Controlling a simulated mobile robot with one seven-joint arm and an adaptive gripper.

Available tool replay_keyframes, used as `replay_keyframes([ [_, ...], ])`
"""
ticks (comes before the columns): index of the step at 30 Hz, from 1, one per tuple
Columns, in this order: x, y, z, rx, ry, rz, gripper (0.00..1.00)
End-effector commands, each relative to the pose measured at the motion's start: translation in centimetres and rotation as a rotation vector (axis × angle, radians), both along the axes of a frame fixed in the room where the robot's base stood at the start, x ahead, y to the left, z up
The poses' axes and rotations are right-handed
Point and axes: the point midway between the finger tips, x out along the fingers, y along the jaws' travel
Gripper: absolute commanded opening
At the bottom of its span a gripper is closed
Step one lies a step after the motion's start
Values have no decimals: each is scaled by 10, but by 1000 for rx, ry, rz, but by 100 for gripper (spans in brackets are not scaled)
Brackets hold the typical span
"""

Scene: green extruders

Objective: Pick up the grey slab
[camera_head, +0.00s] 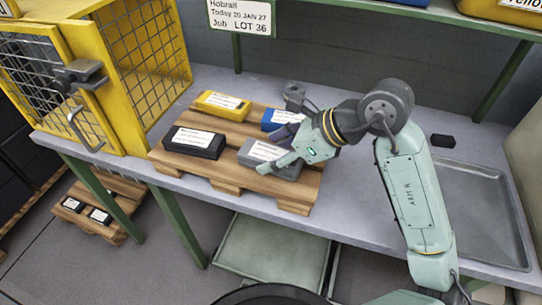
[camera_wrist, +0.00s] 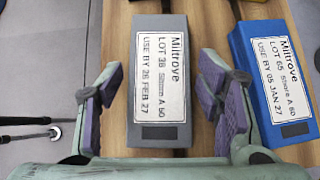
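The grey slab (camera_head: 257,158) lies on a wooden pallet (camera_head: 226,177) on the bench, at the pallet's front right. In the wrist view the grey slab (camera_wrist: 160,80) has a white label and sits between the two fingers. My gripper (camera_head: 283,150) is over it in the head view. In the wrist view my gripper (camera_wrist: 160,100) is open, its purple finger pads on either side of the slab with gaps showing. Whether the fingers have come down beside the slab or are still above it, I cannot tell.
A blue slab (camera_wrist: 270,75) lies close to the right finger; it also shows in the head view (camera_head: 272,119). A black slab (camera_head: 194,142) and a yellow slab (camera_head: 222,105) share the pallet. A yellow mesh cage (camera_head: 140,80) stands left, a metal tray (camera_head: 470,210) right.

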Motion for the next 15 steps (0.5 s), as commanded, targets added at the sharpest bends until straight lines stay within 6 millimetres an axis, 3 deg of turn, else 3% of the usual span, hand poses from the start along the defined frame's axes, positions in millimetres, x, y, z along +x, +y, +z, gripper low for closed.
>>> replay_keyframes([
  [15,0,0,0,0,0,0,23],
])
